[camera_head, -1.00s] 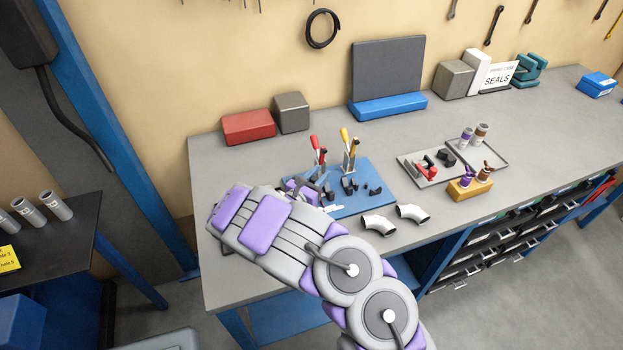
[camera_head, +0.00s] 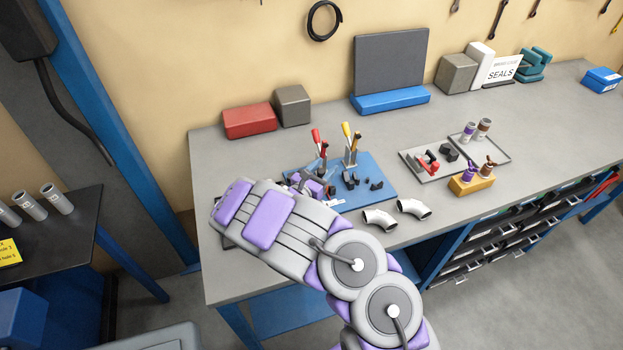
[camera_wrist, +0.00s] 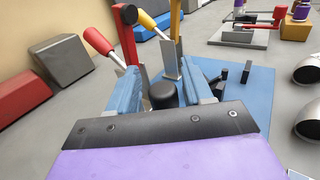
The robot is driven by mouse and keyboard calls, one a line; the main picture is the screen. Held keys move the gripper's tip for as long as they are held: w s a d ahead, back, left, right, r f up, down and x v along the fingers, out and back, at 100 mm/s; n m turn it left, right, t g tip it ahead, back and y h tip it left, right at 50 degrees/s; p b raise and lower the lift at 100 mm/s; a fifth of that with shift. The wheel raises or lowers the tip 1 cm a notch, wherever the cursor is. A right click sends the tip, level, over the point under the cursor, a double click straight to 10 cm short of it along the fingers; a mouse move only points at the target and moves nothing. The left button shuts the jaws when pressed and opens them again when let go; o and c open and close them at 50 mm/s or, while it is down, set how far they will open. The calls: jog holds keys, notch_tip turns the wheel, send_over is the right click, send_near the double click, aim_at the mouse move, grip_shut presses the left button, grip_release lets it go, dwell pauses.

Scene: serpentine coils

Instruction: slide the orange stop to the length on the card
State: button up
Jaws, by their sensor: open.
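I cannot make out an orange stop for certain in either view. A yellow card (camera_head: 8,252) with small dark text lies at the far left edge, partly cut off; I cannot read a length on it. My gripper (camera_wrist: 163,74) is open over the blue plate (camera_wrist: 258,95), its blue fingers apart. A black round-topped piece (camera_wrist: 163,95) shows between the fingers; I cannot tell whether they touch it. A red-handled clamp (camera_wrist: 128,35) and a yellow-handled clamp (camera_wrist: 175,45) stand just beyond. In the head view my arm hides part of the blue plate (camera_head: 376,200).
Two silver elbows (camera_head: 380,219) lie by the plate's front right. An orange-yellow block (camera_head: 472,186) holds purple and brown fittings. A tray (camera_head: 425,178) with red and black parts stands right. Red (camera_head: 250,121) and grey (camera_head: 293,105) blocks stand behind. The bench between is clear.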

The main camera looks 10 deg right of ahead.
jog(key=p+v, duration=0.2)
jog(key=v, duration=1.5)
jog(key=s+d+r+m+g+h, duration=0.3)
jog(key=d+r+m+g, duration=0.35)
jog(key=d+r, duration=0.3)
jog(key=s+d+r+m+g+y, duration=0.2)
jog(key=s+d+r+m+g, duration=0.5)
jog(key=s+d+m, duration=0.35)
jog(key=s+a+r+m+g+y, duration=0.1)
jog(key=s+a+m+g+y, duration=0.15)
jog(key=s+m+y, duration=0.8)
jog(key=s+a+r+n+t+y, duration=0.1)
jog(key=s+a+y, duration=0.3)
jog(key=s+a, duration=0.6)
jog(key=shift+s+r+t+b, duration=0.2)
jog(key=shift+s+t+b, duration=0.35)
jog(key=shift+s, duration=0.75)
jog(key=shift+d, duration=0.1)
